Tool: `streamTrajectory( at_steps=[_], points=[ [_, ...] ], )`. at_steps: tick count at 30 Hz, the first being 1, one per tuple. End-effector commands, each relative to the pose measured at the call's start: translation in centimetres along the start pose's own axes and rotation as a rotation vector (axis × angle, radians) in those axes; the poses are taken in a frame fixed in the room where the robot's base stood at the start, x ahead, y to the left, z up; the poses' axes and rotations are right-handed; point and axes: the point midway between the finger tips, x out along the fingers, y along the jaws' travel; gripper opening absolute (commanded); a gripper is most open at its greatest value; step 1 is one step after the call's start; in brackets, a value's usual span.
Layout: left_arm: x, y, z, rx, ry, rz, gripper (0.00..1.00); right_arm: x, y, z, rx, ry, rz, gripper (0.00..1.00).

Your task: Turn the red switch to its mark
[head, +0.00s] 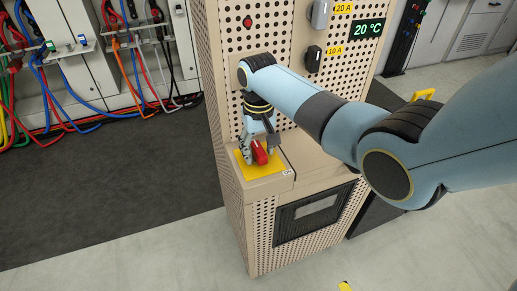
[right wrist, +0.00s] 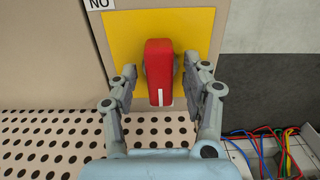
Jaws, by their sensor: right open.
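The red switch (head: 260,153) is a bar-shaped handle on a yellow plate (head: 246,171) on the cabinet's ledge. In the right wrist view the switch (right wrist: 159,66) stands in the middle of the yellow plate (right wrist: 120,28), with a white line on its near end. My right gripper (head: 257,147) is over the plate. Its open fingers (right wrist: 160,78) are on either side of the switch, with a visible gap on each side. A small white label with "NO" (right wrist: 97,3) sits beside the plate's corner. My left gripper is not in view.
The perforated beige cabinet (head: 235,215) carries black and grey knobs, a red button (head: 247,22) and a "20 °C" display (head: 367,34) above the ledge. Coloured cables (head: 60,95) hang at the left. The dark floor mat (head: 110,190) is clear.

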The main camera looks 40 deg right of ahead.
Motion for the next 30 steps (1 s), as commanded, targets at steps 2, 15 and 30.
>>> streamTrajectory(
  at_steps=[2,15,30],
  points=[
    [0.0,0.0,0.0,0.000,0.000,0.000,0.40,0.0,0.0,0.0,0.000,0.000,0.000,0.48],
    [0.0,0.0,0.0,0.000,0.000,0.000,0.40,0.0,0.0,0.0,0.000,-0.001,0.000,0.02],
    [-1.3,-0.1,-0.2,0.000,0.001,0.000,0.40,-0.2,0.0,0.1,0.099,-0.003,0.000,0.00]
  ],
)
